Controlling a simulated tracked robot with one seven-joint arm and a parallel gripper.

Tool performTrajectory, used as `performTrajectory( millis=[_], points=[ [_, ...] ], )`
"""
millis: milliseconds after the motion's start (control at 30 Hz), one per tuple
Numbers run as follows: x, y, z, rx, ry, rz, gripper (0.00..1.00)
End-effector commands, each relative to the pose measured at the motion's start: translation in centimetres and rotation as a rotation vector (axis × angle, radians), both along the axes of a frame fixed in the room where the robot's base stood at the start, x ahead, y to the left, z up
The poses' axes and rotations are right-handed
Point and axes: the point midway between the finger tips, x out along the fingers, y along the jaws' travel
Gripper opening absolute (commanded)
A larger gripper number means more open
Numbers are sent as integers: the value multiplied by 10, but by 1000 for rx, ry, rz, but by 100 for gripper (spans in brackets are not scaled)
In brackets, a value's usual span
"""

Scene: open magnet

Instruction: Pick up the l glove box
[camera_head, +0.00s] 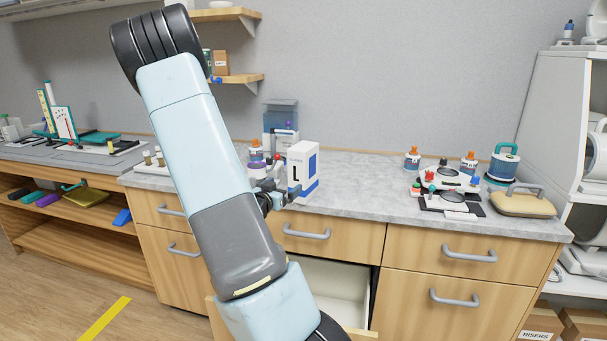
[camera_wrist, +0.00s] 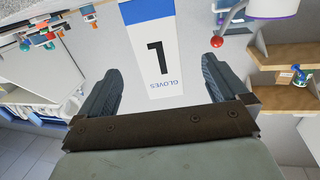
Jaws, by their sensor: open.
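The L glove box (camera_head: 302,171) is white with a blue band and a black letter, and stands upright near the front of the grey counter. In the wrist view, the glove box (camera_wrist: 158,55) shows its lettered face and the word GLOVES, and lies between the two fingers in the picture. My gripper (camera_head: 275,187) is just left of the box in the head view. In the wrist view my gripper (camera_wrist: 162,78) has its dark fingers wide apart with nothing held. I cannot tell whether the fingers reach past the box face.
A drawer (camera_head: 340,292) hangs open below the counter. To the right are a small device (camera_head: 450,190), a teal-topped jar (camera_head: 503,162) and a tan case (camera_head: 524,204). The counter right of the box is clear.

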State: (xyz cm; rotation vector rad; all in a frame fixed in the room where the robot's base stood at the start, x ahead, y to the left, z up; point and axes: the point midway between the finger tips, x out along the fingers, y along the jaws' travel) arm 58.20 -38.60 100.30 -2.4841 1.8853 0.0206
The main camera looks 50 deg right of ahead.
Motion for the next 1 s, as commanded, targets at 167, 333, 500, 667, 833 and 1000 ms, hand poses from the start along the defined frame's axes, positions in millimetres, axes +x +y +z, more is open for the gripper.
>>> performTrajectory(
  millis=[167, 333, 500, 667, 833, 1000],
  points=[
    [-2, -12, 0, -30, 4, -18, 100],
    [5, -39, 0, -29, 5, -18, 100],
    [13, -66, 0, -29, 5, -17, 100],
    [17, -82, 0, -27, 4, -15, 100],
    [19, -89, 0, -27, 4, -15, 100],
    [25, -110, -1, -27, 5, -15, 100]
  ],
)
